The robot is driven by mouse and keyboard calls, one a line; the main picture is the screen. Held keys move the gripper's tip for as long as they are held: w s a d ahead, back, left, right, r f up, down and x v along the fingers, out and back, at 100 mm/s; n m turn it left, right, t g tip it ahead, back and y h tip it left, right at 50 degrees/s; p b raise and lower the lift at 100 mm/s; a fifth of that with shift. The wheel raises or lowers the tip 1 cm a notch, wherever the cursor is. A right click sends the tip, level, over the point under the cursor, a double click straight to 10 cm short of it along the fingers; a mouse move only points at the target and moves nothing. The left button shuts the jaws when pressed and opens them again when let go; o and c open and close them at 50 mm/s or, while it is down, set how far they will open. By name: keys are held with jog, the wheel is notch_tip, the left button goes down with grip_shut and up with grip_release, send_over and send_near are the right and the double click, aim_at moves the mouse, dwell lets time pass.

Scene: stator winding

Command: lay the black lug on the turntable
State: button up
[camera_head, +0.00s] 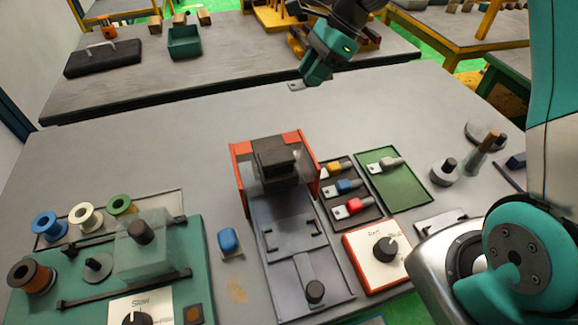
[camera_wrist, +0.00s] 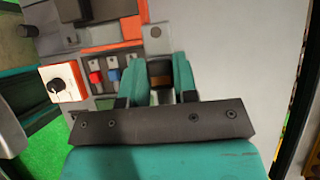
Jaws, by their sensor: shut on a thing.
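My gripper (camera_head: 312,78) hangs above the far part of the grey table. It is shut on the black lug, whose flat grey tab (camera_head: 297,86) sticks out to the left below the fingers. In the wrist view the lug's tab (camera_wrist: 156,36) with its round hole points away from my gripper (camera_wrist: 160,75); its dark body with a brownish patch is between the fingers, partly hidden. A flat round grey disc (camera_head: 475,131) lies at the right, partly behind a peg. I cannot tell for sure whether it is the turntable.
A tray (camera_head: 363,222) holds yellow, blue and red lugs; a green tray (camera_head: 400,189) beside it holds a grey one. A red-sided press (camera_head: 243,172) stands mid-table. A white dial box (camera_head: 365,262) is in front. The far middle is clear.

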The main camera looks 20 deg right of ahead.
notch_tip(320, 180, down, 20)
jog(key=shift+r+p, duration=0.2)
jog(key=shift+p, duration=0.7)
jog(key=shift+f, duration=0.15)
jog(key=o, duration=0.9)
jog(key=shift+o, duration=0.2)
